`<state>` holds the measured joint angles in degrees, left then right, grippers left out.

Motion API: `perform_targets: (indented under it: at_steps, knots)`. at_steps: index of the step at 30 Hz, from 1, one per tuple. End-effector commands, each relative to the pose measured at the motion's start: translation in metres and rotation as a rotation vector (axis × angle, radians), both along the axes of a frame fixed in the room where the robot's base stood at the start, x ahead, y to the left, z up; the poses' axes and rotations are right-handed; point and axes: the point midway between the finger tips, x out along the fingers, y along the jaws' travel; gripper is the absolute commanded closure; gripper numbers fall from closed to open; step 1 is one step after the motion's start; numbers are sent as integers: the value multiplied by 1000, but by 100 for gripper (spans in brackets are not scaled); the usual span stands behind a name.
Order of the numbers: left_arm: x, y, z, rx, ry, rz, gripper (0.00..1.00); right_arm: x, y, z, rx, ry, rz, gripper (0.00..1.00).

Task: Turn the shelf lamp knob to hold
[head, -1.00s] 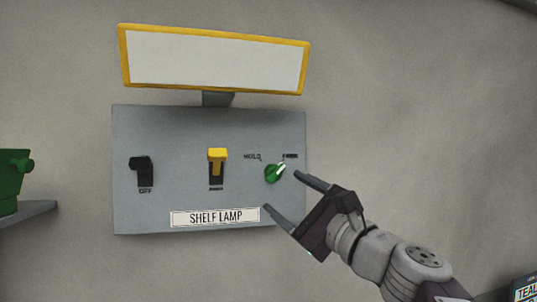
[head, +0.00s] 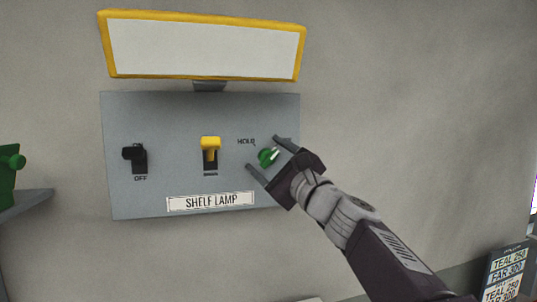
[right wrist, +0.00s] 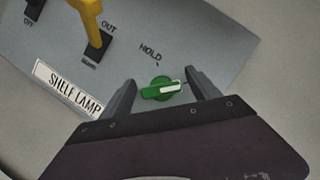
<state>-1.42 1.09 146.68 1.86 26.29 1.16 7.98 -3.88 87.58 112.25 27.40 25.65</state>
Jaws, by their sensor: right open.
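The green knob (head: 267,157) with a white pointer sits at the right of the grey shelf lamp panel (head: 170,180). In the head view its pointer aims up and right, away from the HOLD mark (head: 246,142); the other mark is hidden behind my finger. My right gripper (head: 264,152) is open, its fingers on either side of the knob. In the right wrist view the knob (right wrist: 158,89) lies between the two fingertips (right wrist: 160,88), with a gap visible on each side. The SHELF LAMP label (head: 210,202) is on the panel's lower part. My left gripper is not in view.
A yellow switch (head: 211,148) and a black switch (head: 135,155) marked OFF are on the same panel, left of the knob. A yellow-framed white lamp (head: 205,50) is above. A green object (head: 9,170) stands on a shelf (head: 28,203) at left. A sign (head: 506,272) stands lower right.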

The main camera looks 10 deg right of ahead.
Motion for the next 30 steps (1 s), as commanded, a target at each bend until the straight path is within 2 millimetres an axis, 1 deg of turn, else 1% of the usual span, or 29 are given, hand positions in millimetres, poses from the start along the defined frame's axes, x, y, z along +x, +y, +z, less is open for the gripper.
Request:
perform_targets:
  at_steps: [1,2,3,5,6,8,9,15,20,26,30]
  knots:
    - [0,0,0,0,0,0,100,0,0,0,0,0,0,29]
    - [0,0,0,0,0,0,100,0,0,0,0,0,0,32]
    - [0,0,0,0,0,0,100,0,0,0,0,0,0,43]
    - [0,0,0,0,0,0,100,0,0,0,0,0,0,60]
    - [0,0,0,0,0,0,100,0,0,0,-1,0,0,71]
    - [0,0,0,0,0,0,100,0,0,0,-1,0,0,88]
    - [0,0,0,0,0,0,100,0,0,0,-1,0,0,92]
    - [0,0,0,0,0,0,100,0,0,0,-19,-2,-1,91]
    - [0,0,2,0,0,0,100,0,-1,1,-81,-4,-2,91]
    - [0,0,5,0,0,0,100,-1,0,1,-230,-9,-2,91]
    - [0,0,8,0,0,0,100,0,0,0,-361,-13,-2,91]
